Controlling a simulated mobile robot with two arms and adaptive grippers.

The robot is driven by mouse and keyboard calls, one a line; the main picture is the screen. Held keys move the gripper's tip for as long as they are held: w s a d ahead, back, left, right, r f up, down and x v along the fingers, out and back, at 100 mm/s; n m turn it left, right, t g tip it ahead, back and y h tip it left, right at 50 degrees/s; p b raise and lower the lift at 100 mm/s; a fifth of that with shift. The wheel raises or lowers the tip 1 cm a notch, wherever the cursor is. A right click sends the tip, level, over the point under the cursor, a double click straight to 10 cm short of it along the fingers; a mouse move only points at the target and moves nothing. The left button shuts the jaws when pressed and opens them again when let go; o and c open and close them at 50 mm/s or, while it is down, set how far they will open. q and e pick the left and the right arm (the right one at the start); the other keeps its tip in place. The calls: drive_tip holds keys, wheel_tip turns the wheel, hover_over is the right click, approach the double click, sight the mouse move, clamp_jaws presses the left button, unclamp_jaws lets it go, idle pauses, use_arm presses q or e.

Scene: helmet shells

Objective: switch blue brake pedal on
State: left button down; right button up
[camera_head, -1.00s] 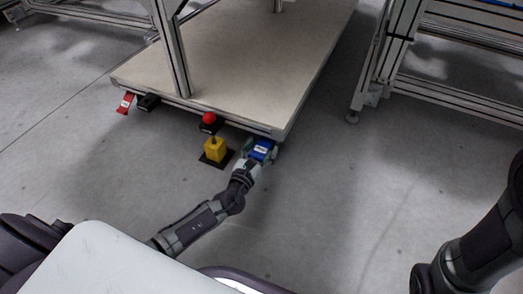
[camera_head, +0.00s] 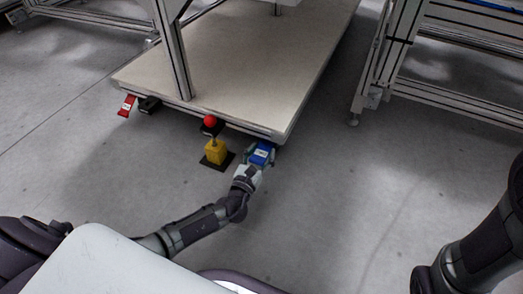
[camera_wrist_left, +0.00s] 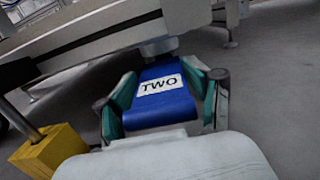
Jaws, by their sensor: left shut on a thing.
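The blue brake pedal (camera_head: 262,153) sticks out from the front edge of the cart near its right corner. In the left wrist view the blue pedal (camera_wrist_left: 162,104) carries a white label reading "TWO". My left gripper (camera_head: 259,158) is at the pedal, its fingers on either side of it. In the left wrist view the teal-padded fingers of my left gripper (camera_wrist_left: 165,100) are closed around the pedal's sides. My right gripper is out of view; only part of that arm shows at the right edge.
A red pedal (camera_head: 127,105) sits at the cart's left end. A yellow block (camera_head: 215,152) with a red ball (camera_head: 210,121) above it stands just left of my left gripper. The cart platform (camera_head: 250,60) lies beyond. Floor is clear to the right.

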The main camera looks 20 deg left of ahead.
use_arm(q)
drive_tip(key=shift+w+f+t, duration=0.15)
drive_tip(key=shift+f+t, duration=0.2)
drive_tip(key=shift+t, duration=0.45)
drive_tip(key=shift+r, duration=0.1)
drive_tip(key=shift+c, duration=2.4)
unclamp_jaws()
